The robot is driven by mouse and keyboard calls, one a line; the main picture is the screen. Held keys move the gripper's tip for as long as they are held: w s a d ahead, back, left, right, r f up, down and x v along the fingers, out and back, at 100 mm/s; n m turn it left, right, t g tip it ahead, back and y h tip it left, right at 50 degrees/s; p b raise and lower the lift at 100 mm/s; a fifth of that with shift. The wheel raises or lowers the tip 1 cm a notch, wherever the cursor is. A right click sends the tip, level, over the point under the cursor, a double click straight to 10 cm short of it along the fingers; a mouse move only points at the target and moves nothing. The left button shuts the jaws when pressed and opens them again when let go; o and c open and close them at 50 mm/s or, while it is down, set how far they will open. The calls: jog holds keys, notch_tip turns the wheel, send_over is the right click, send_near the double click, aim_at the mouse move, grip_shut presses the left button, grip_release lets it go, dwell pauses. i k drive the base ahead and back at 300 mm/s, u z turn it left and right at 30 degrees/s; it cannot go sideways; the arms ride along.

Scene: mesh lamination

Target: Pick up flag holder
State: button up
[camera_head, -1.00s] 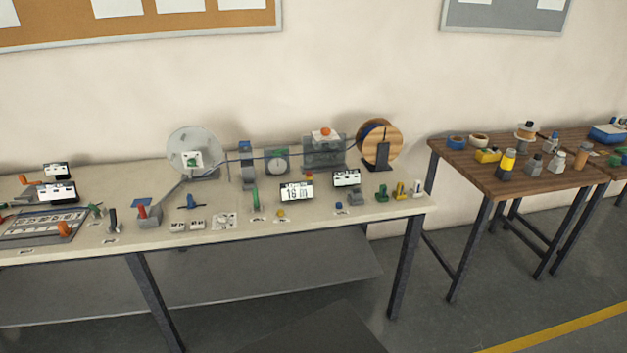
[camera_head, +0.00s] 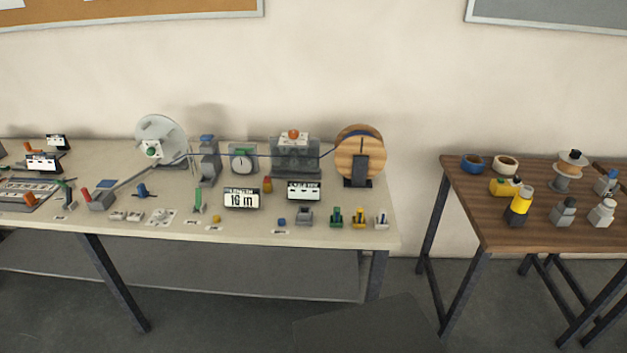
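No thing is clearly marked as the flag holder. At the right end of the pale workbench (camera_head: 330,237) stand three small upright pieces: a green one (camera_head: 335,216), a yellow one (camera_head: 359,217) and a white one (camera_head: 381,220). One of these may be the flag holder, but they are too small to tell. A grey block (camera_head: 304,215) and a small blue piece (camera_head: 282,222) stand just left of them. My gripper is not in view.
A wooden spool (camera_head: 352,157) stands behind the small pieces. A display reading 16 m (camera_head: 241,199) and another display (camera_head: 304,190) stand left. A separate brown table (camera_head: 490,215) holds tapes and bottles at right. Dark floor shows between the tables.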

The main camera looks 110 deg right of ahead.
aim_at(268, 185)
jog(key=k, duration=0.85)
jog(key=z, duration=1.55)
jog(key=i, duration=1.7)
jog(key=u, duration=0.1)
